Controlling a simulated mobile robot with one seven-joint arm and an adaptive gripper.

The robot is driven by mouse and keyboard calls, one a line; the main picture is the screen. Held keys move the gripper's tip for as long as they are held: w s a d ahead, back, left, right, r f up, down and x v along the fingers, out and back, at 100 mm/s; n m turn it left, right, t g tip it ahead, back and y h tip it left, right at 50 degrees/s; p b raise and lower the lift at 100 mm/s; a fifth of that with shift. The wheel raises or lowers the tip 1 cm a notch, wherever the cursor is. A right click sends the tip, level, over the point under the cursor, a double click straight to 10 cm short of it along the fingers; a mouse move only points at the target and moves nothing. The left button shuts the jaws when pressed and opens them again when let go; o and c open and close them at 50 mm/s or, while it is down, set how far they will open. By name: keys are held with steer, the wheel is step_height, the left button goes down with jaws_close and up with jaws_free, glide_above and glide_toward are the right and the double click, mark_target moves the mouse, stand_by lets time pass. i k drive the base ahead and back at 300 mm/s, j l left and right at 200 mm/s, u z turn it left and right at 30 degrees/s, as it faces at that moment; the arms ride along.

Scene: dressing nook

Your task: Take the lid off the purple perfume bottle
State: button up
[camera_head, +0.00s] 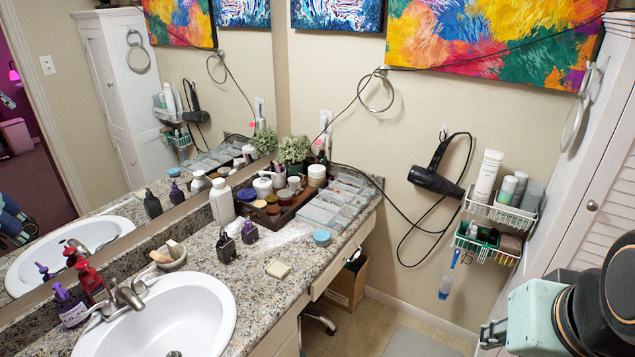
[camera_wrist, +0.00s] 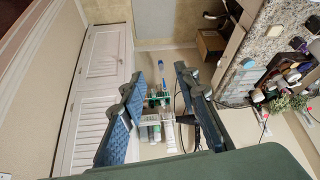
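A small purple perfume bottle (camera_head: 249,234) with a dark lid stands upright on the granite counter (camera_head: 262,290). A similar dark bottle (camera_head: 226,250) stands just left of it. In the wrist view a small purple shape (camera_wrist: 298,44) near the upper right looks like the perfume bottle; its lid is too small to make out. My gripper (camera_head: 490,335) is at the lower right of the head view, far from the bottle and off the counter. In the wrist view its two fingers (camera_wrist: 158,80) are spread wide with nothing between them.
A white bottle (camera_head: 222,202), a tray of jars (camera_head: 275,218), a blue-lidded jar (camera_head: 321,238) and a soap bar (camera_head: 278,269) surround the bottle. The sink (camera_head: 180,315) is in front left. A hair dryer (camera_head: 437,172) with hanging cord and wire baskets (camera_head: 497,211) are on the wall.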

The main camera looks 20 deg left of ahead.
mark_target(248, 224)
steer(key=u, duration=1.5)
steer(key=i+l+z, duration=0.1)
steer(key=i+l, duration=0.7)
steer(key=i, duration=0.2)
steer(key=i+l, duration=0.8)
steer(key=l+z, duration=0.15)
steer(key=z, duration=0.15)
steer(key=i+j, duration=0.15)
steer(key=i+j+u, duration=0.05)
